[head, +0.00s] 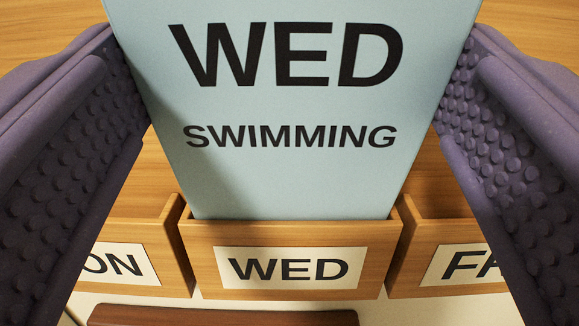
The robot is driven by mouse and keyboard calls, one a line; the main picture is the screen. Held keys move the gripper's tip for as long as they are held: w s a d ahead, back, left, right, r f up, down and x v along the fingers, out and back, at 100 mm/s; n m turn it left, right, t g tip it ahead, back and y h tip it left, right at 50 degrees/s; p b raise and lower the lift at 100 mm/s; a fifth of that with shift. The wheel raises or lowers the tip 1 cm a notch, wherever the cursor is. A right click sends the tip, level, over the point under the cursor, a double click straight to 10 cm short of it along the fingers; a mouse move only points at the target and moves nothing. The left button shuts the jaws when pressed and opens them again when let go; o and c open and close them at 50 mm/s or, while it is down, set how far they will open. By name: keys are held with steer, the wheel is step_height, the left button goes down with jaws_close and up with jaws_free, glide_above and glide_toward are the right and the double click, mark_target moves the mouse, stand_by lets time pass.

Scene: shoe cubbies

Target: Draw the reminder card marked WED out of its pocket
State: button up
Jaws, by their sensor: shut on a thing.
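The reminder card (292,165) is pale blue and reads WED and SWIMMING in black. It stands upright in the middle of the head view, its lower end inside the wooden pocket (190,238) labelled WED. The pocket's front hides the card's bottom edge. My gripper (292,75) has purple studded fingers on both sides of the card. The fingers are shut on the card's left and right edges, near its upper part. The top of the card is outside the view.
A wooden pocket (165,235) with a label ending in ON is at the left. Another pocket (430,235) with a label starting FR or similar, partly hidden by my finger, is at the right. A dark brown strip (220,317) lies below the WED pocket. Wood panel is behind.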

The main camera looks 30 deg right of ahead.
steer(key=shift+s+a+r+p, duration=0.15)
steer(key=shift+s+r+p, duration=0.1)
steer(key=shift+r, duration=0.6)
steer(key=shift+s+a+r+p, duration=0.1)
steer(key=shift+r+p, duration=0.1)
steer(key=shift+r, duration=0.6)
steer(key=s+a+r+b, duration=0.1)
steer(key=s+a, duration=0.2)
steer(key=s, duration=0.3)
steer(key=shift+a+r, duration=0.25)
steer(key=shift+a, duration=0.05)
steer(key=shift+b, duration=0.3)
